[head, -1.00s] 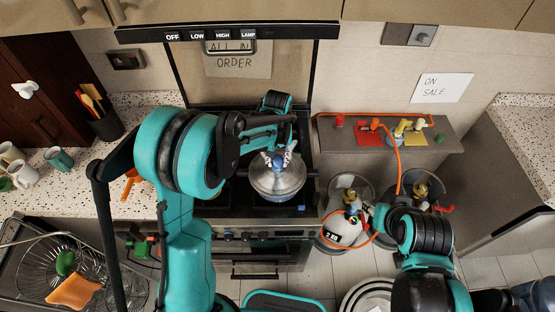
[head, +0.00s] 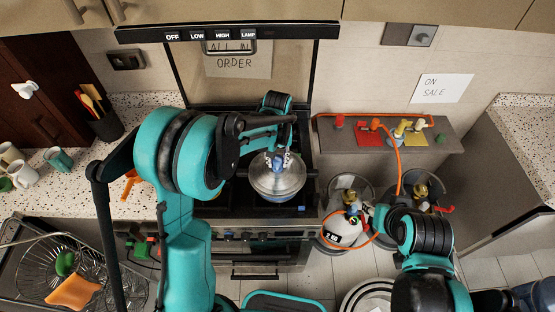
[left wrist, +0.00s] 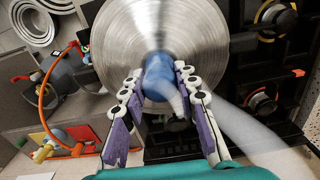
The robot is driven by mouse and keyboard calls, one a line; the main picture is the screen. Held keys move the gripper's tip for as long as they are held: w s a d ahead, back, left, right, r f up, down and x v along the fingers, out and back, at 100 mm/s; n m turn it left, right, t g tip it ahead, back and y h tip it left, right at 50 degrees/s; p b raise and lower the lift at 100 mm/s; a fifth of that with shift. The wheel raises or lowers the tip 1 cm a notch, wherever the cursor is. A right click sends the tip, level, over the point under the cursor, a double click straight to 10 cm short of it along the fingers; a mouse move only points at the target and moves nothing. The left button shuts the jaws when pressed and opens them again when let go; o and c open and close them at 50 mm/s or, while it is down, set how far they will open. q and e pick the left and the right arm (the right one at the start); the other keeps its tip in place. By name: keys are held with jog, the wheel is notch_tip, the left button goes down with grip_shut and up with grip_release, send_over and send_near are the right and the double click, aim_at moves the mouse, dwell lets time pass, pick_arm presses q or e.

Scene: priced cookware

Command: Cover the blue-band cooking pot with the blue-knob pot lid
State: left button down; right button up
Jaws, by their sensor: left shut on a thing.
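The pot lid (head: 277,182) is a round, shiny steel disc. In the left wrist view, the same lid (left wrist: 160,35) shows its blue knob (left wrist: 158,75) between the two purple-and-white fingers. My left gripper (head: 277,161) is shut on this knob, above the lid. The lid is over the cooking pot (head: 280,200) on the stove. Only a little of the pot's front side shows below the rim, and I cannot tell whether the lid is seated. My right gripper (head: 369,213) is near the gas cylinder at the right; its fingers are too small to read.
The black stove top (head: 230,200) surrounds the pot. A white gas cylinder (head: 341,229) with an orange hose stands on the right, below a grey shelf (head: 446,137). Mugs (head: 58,159) stand on the left counter. A wire dish rack (head: 95,262) is at the lower left.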

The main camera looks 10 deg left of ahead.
pick_arm(q)
jog(key=shift+f, duration=0.15)
jog(key=shift+f+b, duration=0.2)
jog(key=shift+b, duration=0.15)
jog(key=shift+c, duration=2.1)
grip_release()
jog(key=shift+r, duration=0.1)
notch_tip(320, 180, up, 12)
